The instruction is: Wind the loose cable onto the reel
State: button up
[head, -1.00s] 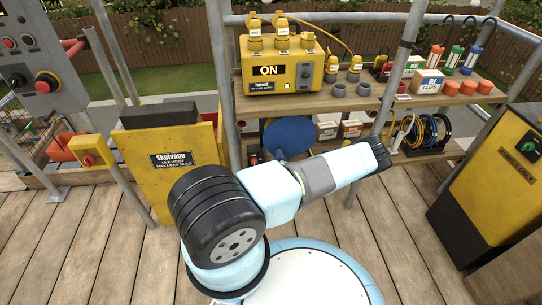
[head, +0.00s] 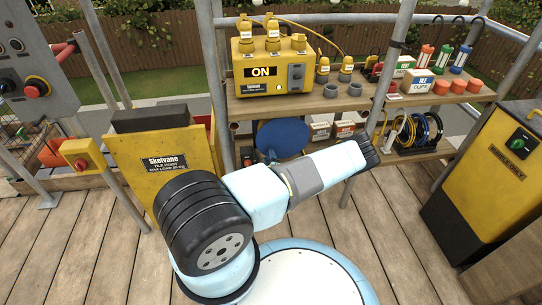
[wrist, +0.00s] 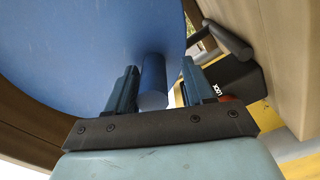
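A blue disc (head: 284,137), which looks like the reel's face, stands under the shelf behind my arm in the head view. It fills the upper left of the wrist view (wrist: 85,60). A blue cylindrical handle (wrist: 153,82) sticks out from it, between the two fingers of my gripper (wrist: 160,88). The fingers stand apart on either side of the handle, with a visible gap on the right. I cannot make out a loose cable leading to the reel.
Yellow and blue cable coils (head: 420,131) sit on the lower shelf at right. A yellow power box (head: 270,66) marked ON stands on the upper shelf. A yellow tile hoist (head: 170,160) is at left, a yellow cabinet (head: 497,150) at right. Metal poles stand close by.

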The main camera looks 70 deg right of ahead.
jog(key=shift+s, duration=0.15)
jog(key=shift+s, duration=0.1)
jog(key=v, duration=1.3)
jog(key=shift+a, duration=0.3)
jog(key=w+d+n, duration=0.2)
jog(key=d+n, duration=0.1)
jog(key=n, duration=0.4)
jog(key=w+d+n, duration=0.2)
jog(key=d+n, duration=0.2)
jog(key=n, duration=0.3)
jog(key=w+d+n, duration=0.2)
jog(key=d+n, duration=0.2)
jog(key=n, duration=0.2)
jog(key=shift+w+r+n, duration=0.1)
jog(key=shift+r+n, duration=0.05)
jog(key=shift+n, duration=0.25)
